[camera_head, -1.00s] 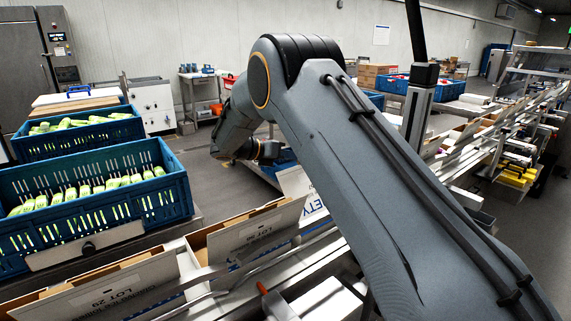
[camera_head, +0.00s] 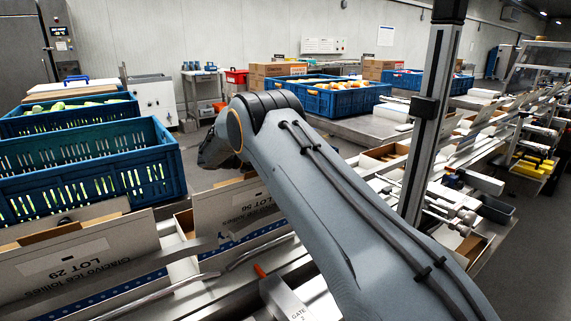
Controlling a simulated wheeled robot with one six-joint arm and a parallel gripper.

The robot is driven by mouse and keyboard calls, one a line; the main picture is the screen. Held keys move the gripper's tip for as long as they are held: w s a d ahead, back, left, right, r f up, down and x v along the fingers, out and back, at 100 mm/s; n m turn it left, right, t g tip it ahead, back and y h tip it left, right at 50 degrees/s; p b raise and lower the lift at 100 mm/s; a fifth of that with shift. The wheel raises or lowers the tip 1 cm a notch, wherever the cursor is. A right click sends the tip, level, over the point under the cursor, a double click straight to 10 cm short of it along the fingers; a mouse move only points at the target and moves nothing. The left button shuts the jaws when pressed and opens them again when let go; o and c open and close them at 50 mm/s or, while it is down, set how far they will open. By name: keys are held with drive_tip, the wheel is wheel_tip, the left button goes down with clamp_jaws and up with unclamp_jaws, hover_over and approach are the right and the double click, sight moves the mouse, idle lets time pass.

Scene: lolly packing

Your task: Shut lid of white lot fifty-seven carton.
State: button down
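No label that I can read as lot fifty-seven shows. A white carton at the left front (camera_head: 90,262) reads "LOT 29" upside down, with its flap standing up and brown inside. Beside it, another white carton (camera_head: 240,212) has a raised panel whose upside-down label seems to read "LOT 56". An open carton (camera_head: 385,153) stands further along, partly behind my arm; its label cannot be read. My gripper does not show.
Blue crates (camera_head: 95,170) with green lollies stand at the left, close behind the cartons. A grey upright post (camera_head: 425,120) rises right of my arm. Blue crates (camera_head: 330,97) stand on a far table.

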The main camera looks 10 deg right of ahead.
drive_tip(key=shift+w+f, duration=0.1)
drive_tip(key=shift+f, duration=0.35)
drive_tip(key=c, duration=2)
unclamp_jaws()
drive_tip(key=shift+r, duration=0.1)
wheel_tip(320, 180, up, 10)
drive_tip(key=b, duration=0.1)
drive_tip(key=shift+b, duration=0.3)
